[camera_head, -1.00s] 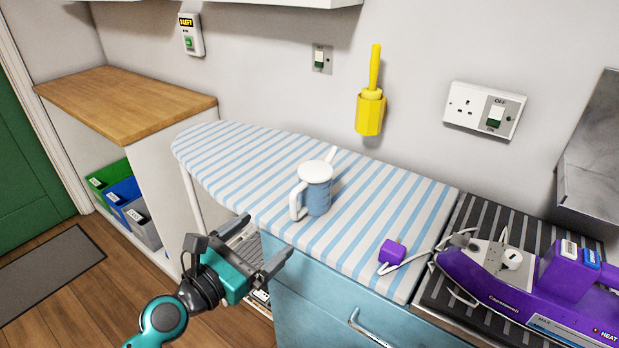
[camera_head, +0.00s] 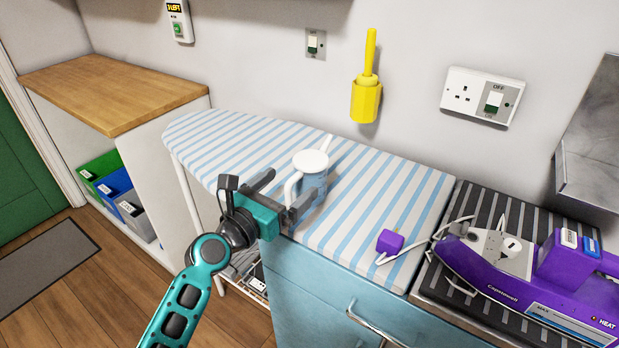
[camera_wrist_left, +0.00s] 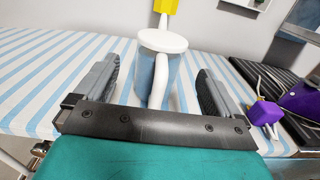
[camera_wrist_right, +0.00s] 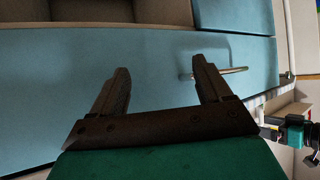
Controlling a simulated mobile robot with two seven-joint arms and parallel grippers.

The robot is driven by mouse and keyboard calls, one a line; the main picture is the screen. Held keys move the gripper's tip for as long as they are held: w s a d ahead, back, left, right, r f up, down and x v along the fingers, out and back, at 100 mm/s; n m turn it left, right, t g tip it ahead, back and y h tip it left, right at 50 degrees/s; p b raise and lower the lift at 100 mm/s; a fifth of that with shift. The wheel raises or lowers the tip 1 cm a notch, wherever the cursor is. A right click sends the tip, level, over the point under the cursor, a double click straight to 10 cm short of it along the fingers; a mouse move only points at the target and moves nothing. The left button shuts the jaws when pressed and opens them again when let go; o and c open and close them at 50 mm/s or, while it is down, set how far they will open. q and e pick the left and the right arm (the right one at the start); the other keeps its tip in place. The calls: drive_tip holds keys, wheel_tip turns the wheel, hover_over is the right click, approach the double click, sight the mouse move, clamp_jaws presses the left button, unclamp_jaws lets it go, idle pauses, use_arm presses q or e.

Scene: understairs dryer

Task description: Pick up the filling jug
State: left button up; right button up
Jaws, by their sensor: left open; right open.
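The filling jug (camera_head: 314,179) stands upright on the striped ironing board. It has a blue body, a white lid, a white spout and a white handle. My left gripper (camera_head: 284,194) is open at the jug's near side, with its fingers reaching toward the handle. In the left wrist view the jug (camera_wrist_left: 161,70) rises between the two open fingers (camera_wrist_left: 158,88), with its handle toward the gripper. I cannot tell whether a finger touches it. My right gripper (camera_wrist_right: 163,88) is open and empty in front of a blue cabinet front; it is not in the head view.
The striped ironing board (camera_head: 225,146) is clear left of the jug. A purple plug (camera_head: 389,242) with a white cord lies to its right. A purple iron (camera_head: 520,285) rests on the ribbed mat. A yellow holder (camera_head: 366,98) hangs on the wall behind.

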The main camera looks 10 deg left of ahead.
sight(310, 175)
use_arm(q)
drive_tip(key=shift+r+x, duration=0.2)
drive_tip(key=shift+x, duration=1.75)
drive_tip(key=shift+c, duration=0.4)
clamp_jaws()
drive_tip(key=shift+r, duration=0.1)
